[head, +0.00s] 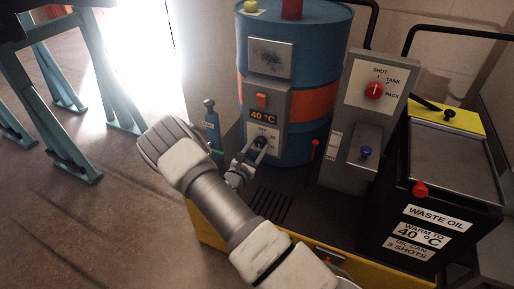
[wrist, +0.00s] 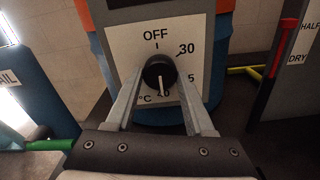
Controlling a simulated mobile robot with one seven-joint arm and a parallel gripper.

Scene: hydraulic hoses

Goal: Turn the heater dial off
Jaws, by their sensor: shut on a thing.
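The heater dial (wrist: 159,76) is a round black knob on a white plate (wrist: 125,45) marked OFF at the top and 30 at the upper right. Its white pointer line points down, toward a partly covered 40. My gripper (wrist: 160,82) is shut on the dial, one finger on each side. In the head view my gripper (head: 256,146) reaches the grey heater box (head: 281,108) on the blue drum (head: 325,60) and hides the dial. The box's display (head: 263,115) reads 40 °C, below a red switch (head: 262,100).
A grey panel (head: 350,115) with a red selector knob (head: 374,91) and a blue knob (head: 366,152) stands right of the drum. A black waste oil bin (head: 400,200) is farther right. A blue bottle-like item (head: 212,130) stands close left of my gripper.

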